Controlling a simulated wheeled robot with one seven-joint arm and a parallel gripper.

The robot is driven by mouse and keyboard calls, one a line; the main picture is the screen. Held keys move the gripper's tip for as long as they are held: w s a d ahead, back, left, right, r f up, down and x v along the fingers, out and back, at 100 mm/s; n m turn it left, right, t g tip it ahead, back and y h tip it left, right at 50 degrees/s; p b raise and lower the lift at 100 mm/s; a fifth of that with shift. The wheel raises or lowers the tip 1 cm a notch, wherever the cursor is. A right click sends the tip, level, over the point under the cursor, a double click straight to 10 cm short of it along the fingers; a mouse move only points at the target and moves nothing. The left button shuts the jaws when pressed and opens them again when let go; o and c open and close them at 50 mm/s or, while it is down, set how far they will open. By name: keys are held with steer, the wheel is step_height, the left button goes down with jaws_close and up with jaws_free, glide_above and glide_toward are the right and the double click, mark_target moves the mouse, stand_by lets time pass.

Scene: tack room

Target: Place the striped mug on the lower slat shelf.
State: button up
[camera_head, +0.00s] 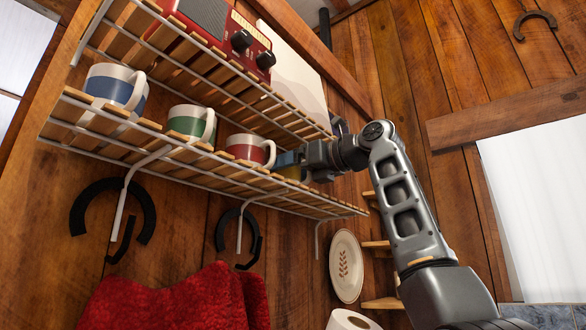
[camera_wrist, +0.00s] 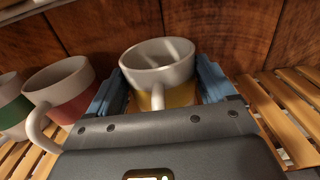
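The striped mug, white with a yellow band, is at the right end of the mug row on the lower slat shelf (camera_head: 325,203). In the wrist view the mug (camera_wrist: 158,62) sits between the two blue fingers of my gripper (camera_wrist: 160,92), its handle toward the camera. The fingers are close on both sides; contact is unclear. In the head view my gripper (camera_head: 291,160) reaches in from the right and mostly hides the mug. The mug's base is hidden, so I cannot tell whether it touches the slats (camera_wrist: 275,112).
Red-banded (camera_head: 250,149), green-banded (camera_head: 191,122) and blue-banded (camera_head: 116,87) mugs stand left of my gripper. The upper slat shelf (camera_head: 130,20) above holds a red radio (camera_head: 215,25). Bare slats show right of my gripper. A red cloth (camera_head: 175,300) hangs below.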

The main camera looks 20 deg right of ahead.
steer(key=shift+o, duration=1.3)
steer(key=shift+r, duration=0.15)
steer(key=b+v, duration=0.3)
steer(key=v, duration=0.9)
steer(key=shift+b, duration=0.35)
